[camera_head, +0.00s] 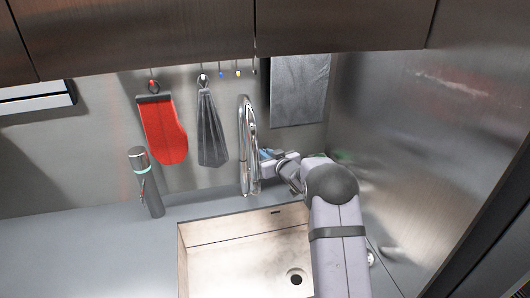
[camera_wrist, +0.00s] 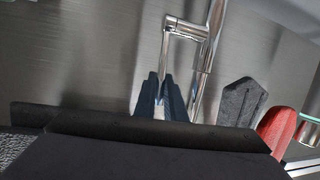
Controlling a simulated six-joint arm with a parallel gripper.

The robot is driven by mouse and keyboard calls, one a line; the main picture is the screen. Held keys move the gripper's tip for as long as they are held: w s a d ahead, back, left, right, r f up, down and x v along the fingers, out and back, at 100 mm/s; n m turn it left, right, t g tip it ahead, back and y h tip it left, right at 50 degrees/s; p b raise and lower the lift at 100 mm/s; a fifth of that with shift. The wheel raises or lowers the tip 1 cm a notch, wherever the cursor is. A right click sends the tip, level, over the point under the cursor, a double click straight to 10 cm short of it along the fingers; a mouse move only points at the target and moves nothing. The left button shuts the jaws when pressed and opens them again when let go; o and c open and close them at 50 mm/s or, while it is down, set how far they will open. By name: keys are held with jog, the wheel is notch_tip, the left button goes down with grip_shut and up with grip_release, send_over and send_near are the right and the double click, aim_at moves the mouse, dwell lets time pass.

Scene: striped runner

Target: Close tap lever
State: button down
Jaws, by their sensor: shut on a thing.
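The chrome tap (camera_head: 244,145) stands upright behind the sink, with its spout curving over at the top. In the wrist view, the tap (camera_wrist: 213,40) runs down the upper middle, and its thin tap lever (camera_wrist: 166,50) sticks out to the left and bends down between my fingers. My gripper (camera_head: 265,155) reaches the tap from the right. In the wrist view, the dark blue fingers of my gripper (camera_wrist: 162,80) are shut on the lever's end. In the head view the lever is too small to make out.
The sink (camera_head: 230,250) is empty, with a drain at its right. A red oven mitt (camera_head: 162,130) and a grey cloth (camera_head: 211,130) hang left of the tap. A dark bottle (camera_head: 147,183) stands on the counter (camera_head: 80,245). A metal wall closes the right side.

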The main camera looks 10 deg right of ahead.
jog(key=c, duration=1.8)
grip_release()
jog(key=shift+s, duration=0.15)
jog(key=shift+b+v, duration=1.6)
jog(key=shift+v, duration=1.9)
jog(key=s+a+f+m+g+h, duration=0.1)
jog(key=s+g, duration=0.4)
jog(key=s, duration=0.9)
jog(key=s+a+f+g, duration=0.4)
jog(key=s+f, duration=0.2)
jog(key=s, duration=0.8)
jog(key=s+a+f+m+g+h, duration=0.1)
jog(key=s+f+g, duration=0.3)
jog(key=s, duration=1)
jog(key=shift+s+a+m+g+h, duration=0.3)
jog(key=shift+s+a+g, duration=0.05)
jog(key=shift+a+g, duration=0.45)
